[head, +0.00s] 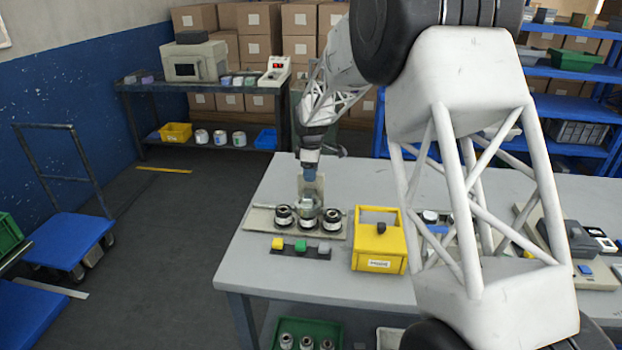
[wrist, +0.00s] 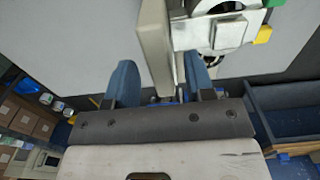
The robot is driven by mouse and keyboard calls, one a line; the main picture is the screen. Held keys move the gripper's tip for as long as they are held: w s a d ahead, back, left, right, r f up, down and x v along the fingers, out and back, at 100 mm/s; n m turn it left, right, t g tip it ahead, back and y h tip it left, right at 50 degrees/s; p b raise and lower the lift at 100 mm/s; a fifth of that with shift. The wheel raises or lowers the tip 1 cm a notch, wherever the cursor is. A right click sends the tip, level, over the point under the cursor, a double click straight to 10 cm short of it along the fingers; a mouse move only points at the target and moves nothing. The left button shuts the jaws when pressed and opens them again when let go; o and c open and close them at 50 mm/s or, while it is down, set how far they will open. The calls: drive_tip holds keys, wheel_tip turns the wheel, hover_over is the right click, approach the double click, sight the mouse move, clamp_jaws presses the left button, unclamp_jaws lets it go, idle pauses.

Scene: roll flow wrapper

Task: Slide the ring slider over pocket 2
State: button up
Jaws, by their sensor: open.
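On the grey table in the head view, a beige base plate (head: 262,222) carries a row of dark round pockets with pale centres: a left one (head: 283,216), a middle one and a right one (head: 332,218). A shiny metal ring slider (head: 309,207) appears to sit at the middle pocket; whether it fully surrounds it is unclear. It also shows in the wrist view (wrist: 214,32), right of a beige upright panel (wrist: 153,40). My gripper (head: 311,172) is behind the row. In the wrist view, its blue fingers (wrist: 160,82) are open, either side of the panel. Pocket numbers are not readable.
A strip with yellow, green and grey blocks (head: 300,245) lies in front of the base plate. Table space left of the plate is narrow. My arm hides part of the right side.

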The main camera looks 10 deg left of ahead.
drive_tip(key=shift+r, duration=2.1)
drive_tip(key=shift+s+d+r, duration=0.1)
drive_tip(key=shift+d, duration=0.05)
drive_tip(key=s+d+r+m, duration=0.3)
drive_tip(key=s+d+r, duration=0.2)
drive_tip(key=s+d, duration=0.25)
drive_tip(key=s+d+r+m+t, duration=0.1)
drive_tip(key=s+d+r+m, duration=0.2)
drive_tip(key=s+d+r, duration=0.45)
drive_tip(key=s+d+r+m, duration=0.25)
drive_tip(key=s+d, duration=0.35)
drive_tip(key=s, duration=0.4)
drive_tip(key=s+d+f+m, duration=0.1)
drive_tip(key=s+d+m, duration=0.2)
drive_tip(key=s, duration=0.7)
drive_tip(key=s+d+f+m+t, duration=0.1)
drive_tip(key=s+d+m, duration=0.2)
drive_tip(key=s, duration=0.7)
drive_tip(key=s+d+f+m, duration=0.1)
drive_tip(key=s+d+m, duration=0.2)
drive_tip(key=s, duration=0.6)
drive_tip(key=shift+s+d+f+m+t, duration=0.3)
drive_tip(key=shift+s+d+f+m, duration=0.1)
drive_tip(key=shift+d, duration=0.4)
